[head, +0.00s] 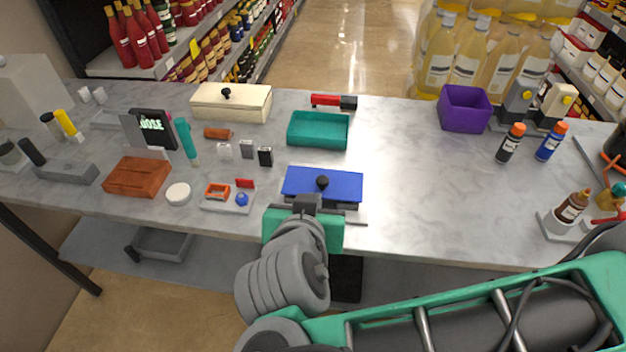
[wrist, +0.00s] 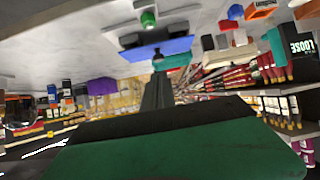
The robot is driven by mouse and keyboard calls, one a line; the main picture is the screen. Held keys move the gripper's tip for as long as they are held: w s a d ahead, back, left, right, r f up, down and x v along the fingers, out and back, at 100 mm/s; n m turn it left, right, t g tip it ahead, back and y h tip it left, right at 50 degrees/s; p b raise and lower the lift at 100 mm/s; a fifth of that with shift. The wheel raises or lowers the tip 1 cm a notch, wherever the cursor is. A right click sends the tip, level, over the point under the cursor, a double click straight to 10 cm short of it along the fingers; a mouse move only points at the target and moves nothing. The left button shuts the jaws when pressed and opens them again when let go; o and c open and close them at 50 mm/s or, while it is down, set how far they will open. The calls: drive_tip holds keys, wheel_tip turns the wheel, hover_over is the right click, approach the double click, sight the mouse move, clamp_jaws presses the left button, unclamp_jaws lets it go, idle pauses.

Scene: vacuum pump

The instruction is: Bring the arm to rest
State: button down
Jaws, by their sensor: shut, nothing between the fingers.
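My arm reaches from the lower right of the head view to the table's front edge. My gripper (head: 307,202) is at the front of the blue box (head: 335,184), which has a black knob on top. I cannot tell whether it touches the box. In the wrist view my gripper's fingers (wrist: 157,90) are together, with nothing seen between them. The blue box also shows in the wrist view (wrist: 172,46), beyond the fingertips. My gripper hides part of the box's front.
The grey table (head: 420,185) has clear room right of the blue box. A teal tray (head: 318,131) and cream box (head: 231,103) stand behind. A purple bin (head: 464,109) and bottles are at right. A brick-red block (head: 138,177) and several small parts lie left.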

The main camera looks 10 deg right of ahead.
drive_tip(key=s+a+f+n+g+y+p, duration=0.1)
drive_tip(key=s+a+f+n+g+y, duration=0.1)
drive_tip(key=s+a+f+n+g, duration=0.45)
drive_tip(key=s+a+f+n+g+y+p, duration=0.1)
drive_tip(key=s+a+f+n+g+y, duration=0.1)
drive_tip(key=s+a+f+n, duration=0.55)
drive_tip(key=w+d+r+m+p, duration=0.1)
drive_tip(key=w+d+r+m, duration=0.4)
drive_tip(key=w+d+r, duration=0.45)
drive_tip(key=w+d+m, duration=0.2)
drive_tip(key=d+m, duration=0.1)
drive_tip(key=d, duration=0.4)
drive_tip(key=w+d+m+h, duration=0.1)
drive_tip(key=w+d+m, duration=0.1)
drive_tip(key=d, duration=0.6)
drive_tip(key=shift+w+d+f+m+p, duration=0.15)
drive_tip(key=shift+w+f+m+p, duration=0.2)
drive_tip(key=shift+m, duration=0.15)
drive_tip(key=shift+t, duration=0.25)
